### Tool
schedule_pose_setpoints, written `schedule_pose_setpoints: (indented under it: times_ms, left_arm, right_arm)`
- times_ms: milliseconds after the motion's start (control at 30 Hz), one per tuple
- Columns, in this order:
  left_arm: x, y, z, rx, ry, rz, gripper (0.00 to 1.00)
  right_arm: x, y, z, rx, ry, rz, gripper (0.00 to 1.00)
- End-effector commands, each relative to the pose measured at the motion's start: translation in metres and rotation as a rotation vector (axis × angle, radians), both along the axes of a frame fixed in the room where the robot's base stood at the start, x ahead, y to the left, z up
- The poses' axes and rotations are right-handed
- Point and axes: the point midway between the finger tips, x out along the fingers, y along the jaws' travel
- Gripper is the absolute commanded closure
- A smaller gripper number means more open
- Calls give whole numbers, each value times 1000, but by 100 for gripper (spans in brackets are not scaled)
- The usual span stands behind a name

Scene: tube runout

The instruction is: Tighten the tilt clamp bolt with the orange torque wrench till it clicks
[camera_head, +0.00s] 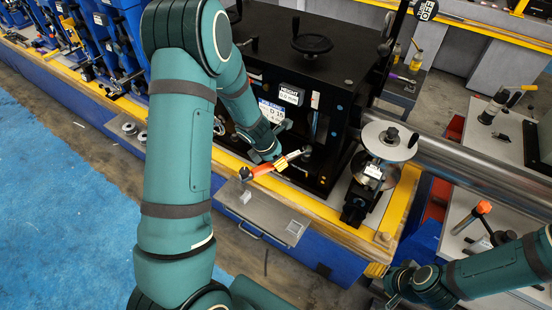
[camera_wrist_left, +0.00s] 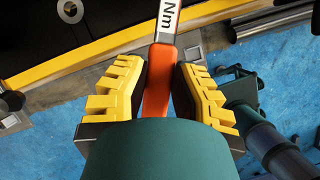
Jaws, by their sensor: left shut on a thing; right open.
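The orange torque wrench (camera_head: 262,169) shows at the front of the black machine in the head view. Its white shaft section points up and right, towards the machine's front. My left gripper (camera_head: 277,163) is shut on its handle. In the left wrist view, the yellow finger pads stand on both sides of the orange handle (camera_wrist_left: 158,80), with the "Nm" label beyond. The wrench's head end is near a dark part on the machine front; I cannot tell whether it sits on the tilt clamp bolt, which I cannot make out. My right gripper (camera_head: 378,272) is open at the lower right, its fingers partly visible.
The black machine (camera_head: 275,40) has a handwheel (camera_head: 311,43) on top. A round disc unit (camera_head: 390,141) stands to its right. A yellow-edged blue base (camera_head: 300,262) runs along the front. A right-hand bench holds an orange-topped tool (camera_head: 483,207). Blue floor is clear at left.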

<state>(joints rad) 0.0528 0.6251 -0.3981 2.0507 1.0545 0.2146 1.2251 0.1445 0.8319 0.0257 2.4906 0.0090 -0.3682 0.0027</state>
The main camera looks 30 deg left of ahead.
Motion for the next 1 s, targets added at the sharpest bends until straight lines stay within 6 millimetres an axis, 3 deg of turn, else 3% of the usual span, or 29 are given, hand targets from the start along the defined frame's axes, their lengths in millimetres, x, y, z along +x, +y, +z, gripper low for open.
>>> schedule_pose_setpoints:
  times_ms: [1000]
  left_arm:
    - [1, 0, 5, -21, -24, -2, 100]
  right_arm:
    - [0, 0, -7, 0, 0, 0, 53]
